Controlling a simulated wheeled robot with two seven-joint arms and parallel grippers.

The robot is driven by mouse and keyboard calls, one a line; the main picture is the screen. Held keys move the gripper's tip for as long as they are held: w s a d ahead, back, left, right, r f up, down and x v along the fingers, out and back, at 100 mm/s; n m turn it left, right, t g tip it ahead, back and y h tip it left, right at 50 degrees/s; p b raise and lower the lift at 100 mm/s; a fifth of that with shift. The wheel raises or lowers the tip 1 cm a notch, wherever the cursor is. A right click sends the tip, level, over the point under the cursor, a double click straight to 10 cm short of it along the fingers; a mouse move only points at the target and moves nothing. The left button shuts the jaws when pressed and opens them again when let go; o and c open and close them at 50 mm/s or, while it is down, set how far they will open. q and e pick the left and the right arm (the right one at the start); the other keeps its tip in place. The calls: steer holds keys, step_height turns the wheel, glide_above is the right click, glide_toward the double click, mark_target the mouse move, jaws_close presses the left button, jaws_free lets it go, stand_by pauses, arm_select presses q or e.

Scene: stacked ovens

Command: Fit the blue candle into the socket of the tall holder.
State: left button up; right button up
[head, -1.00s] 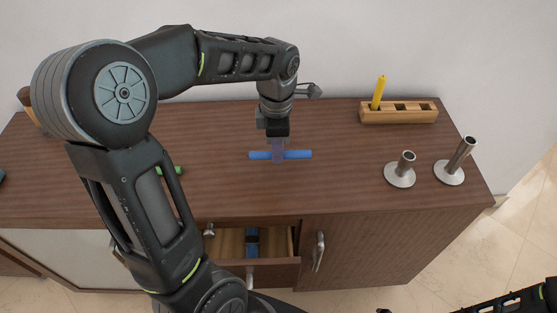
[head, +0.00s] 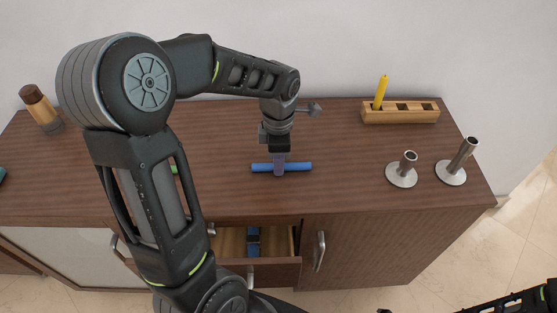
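The blue candle (head: 298,167) lies level, left to right, in my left gripper (head: 280,170). The gripper points down and its fingers are shut around the candle's middle. I cannot tell how high the candle is above the cabinet top. The tall holder (head: 463,156) is a metal tube on a round base at the right end of the cabinet top, with an open socket at its top. The candle is well to the left of it. My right gripper is not in view; only part of that arm shows at the lower right.
A shorter metal holder (head: 404,170) stands just left of the tall one. A wooden block (head: 400,115) with a yellow candle (head: 381,91) is behind them. A brown bottle (head: 41,108) stands at far left. A green object (head: 174,169) is mostly hidden. A drawer (head: 274,271) is open below.

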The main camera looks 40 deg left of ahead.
arm_select(q)
steer(key=o, duration=0.4)
steer(key=shift+r, duration=0.1)
step_height(320, 180, up, 8)
steer(key=shift+w+a+f, duration=0.1)
stand_by(0.4)
stand_by(0.4)
